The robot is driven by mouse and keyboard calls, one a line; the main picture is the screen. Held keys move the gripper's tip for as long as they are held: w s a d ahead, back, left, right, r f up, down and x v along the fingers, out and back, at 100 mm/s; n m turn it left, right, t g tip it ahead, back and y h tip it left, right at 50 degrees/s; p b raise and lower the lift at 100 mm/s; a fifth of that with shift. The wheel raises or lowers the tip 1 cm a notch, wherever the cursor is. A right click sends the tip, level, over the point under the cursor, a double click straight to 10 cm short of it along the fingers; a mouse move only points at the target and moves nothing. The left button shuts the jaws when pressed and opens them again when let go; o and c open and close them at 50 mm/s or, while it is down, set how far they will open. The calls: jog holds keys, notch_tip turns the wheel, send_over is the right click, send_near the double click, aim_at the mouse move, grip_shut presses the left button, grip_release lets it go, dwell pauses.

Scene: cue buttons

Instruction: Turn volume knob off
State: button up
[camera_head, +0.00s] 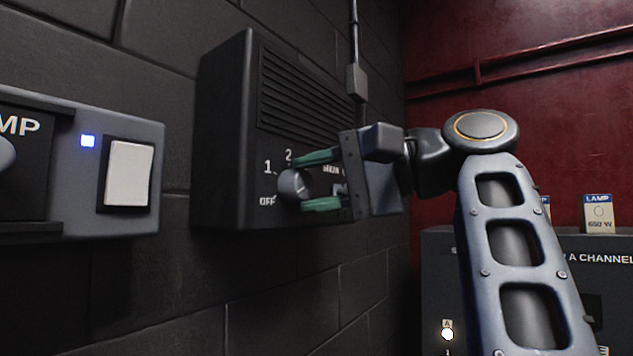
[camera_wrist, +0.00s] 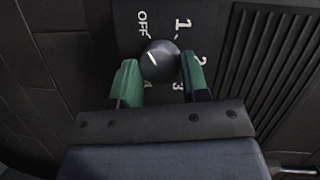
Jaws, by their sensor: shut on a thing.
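The volume knob (camera_head: 292,184) is a round dark knob on the front of a black wall-mounted speaker box (camera_head: 222,130). Marks OFF, 1 and 2 show around it in the head view. In the wrist view the knob (camera_wrist: 160,61) has a white pointer line, tilted and aimed near the OFF mark. My gripper (camera_head: 318,180) reaches in from the right with its green fingers above and below the knob. In the wrist view the fingers of my gripper (camera_wrist: 160,82) sit on both sides of the knob, shut on it.
A conduit (camera_head: 356,80) runs up the wall beside the speaker. A dark cabinet (camera_head: 440,262) with lamp boxes (camera_head: 598,214) stands at the right.

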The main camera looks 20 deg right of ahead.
jog(key=o, duration=0.9)
jog(key=shift+v, duration=3.75)
